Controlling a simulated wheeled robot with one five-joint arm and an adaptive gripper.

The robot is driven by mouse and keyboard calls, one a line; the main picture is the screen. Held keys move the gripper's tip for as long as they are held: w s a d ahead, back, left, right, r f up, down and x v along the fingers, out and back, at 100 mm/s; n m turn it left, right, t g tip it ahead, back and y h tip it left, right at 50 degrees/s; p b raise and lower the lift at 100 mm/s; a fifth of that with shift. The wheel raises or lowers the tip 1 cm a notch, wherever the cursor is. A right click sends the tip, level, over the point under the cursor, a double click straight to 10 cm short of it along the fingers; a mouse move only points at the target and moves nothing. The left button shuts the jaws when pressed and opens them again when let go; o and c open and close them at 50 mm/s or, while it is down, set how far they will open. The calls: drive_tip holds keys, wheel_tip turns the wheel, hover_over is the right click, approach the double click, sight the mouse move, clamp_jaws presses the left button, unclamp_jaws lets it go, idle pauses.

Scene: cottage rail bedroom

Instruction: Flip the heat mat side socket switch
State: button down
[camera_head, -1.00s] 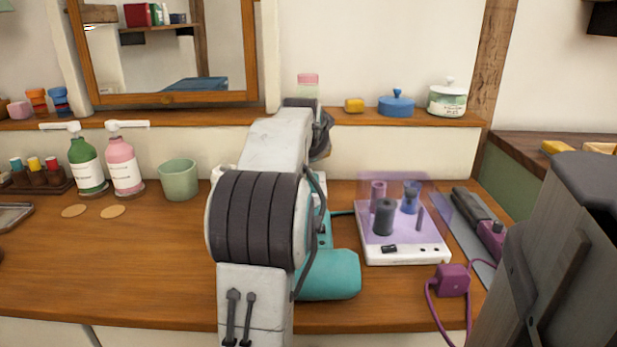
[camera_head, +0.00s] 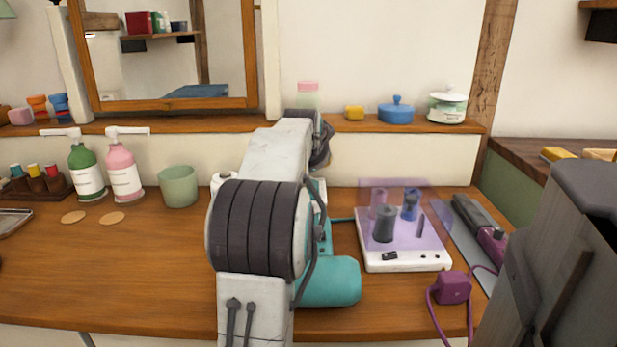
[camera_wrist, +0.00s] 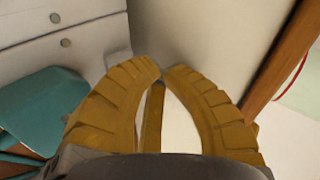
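No socket switch can be made out in either view. A grey mat (camera_head: 438,212) lies on the right of the wooden desk, with a dark and purple hair tool (camera_head: 480,224) on it; I cannot tell whether it is the heat mat. My gripper (camera_wrist: 164,73) shows in the wrist view as two tan, ribbed fingers that curve inward and meet or almost meet at the tips. Nothing is seen held at the tips. The fingers are above or in front of a pale wall and floor area. In the head view my arm hides the gripper.
The desk (camera_head: 140,265) carries a white box with a purple clear cover (camera_head: 440,257), a purple plug (camera_head: 452,287), a green cup (camera_head: 178,187) and pump bottles (camera_head: 124,171). The wrist view shows white drawers (camera_wrist: 90,40), a teal seat (camera_wrist: 42,108), a wooden post (camera_wrist: 280,60) and a red cable (camera_wrist: 297,75).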

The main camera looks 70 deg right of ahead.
drive_tip(key=shift+f+b, duration=0.5)
drive_tip(key=shift+f, duration=0.3)
idle(1.3)
drive_tip(key=shift+r, duration=0.1)
drive_tip(key=shift+r+p, duration=0.7)
drive_tip(key=shift+r, duration=0.15)
drive_tip(key=shift+a+r+p, duration=0.15)
drive_tip(key=shift+r+p, duration=0.95)
drive_tip(key=shift+r, duration=0.1)
drive_tip(key=shift+a+r+p, duration=0.15)
drive_tip(key=shift+r+p, duration=0.9)
drive_tip(key=shift+r, duration=0.1)
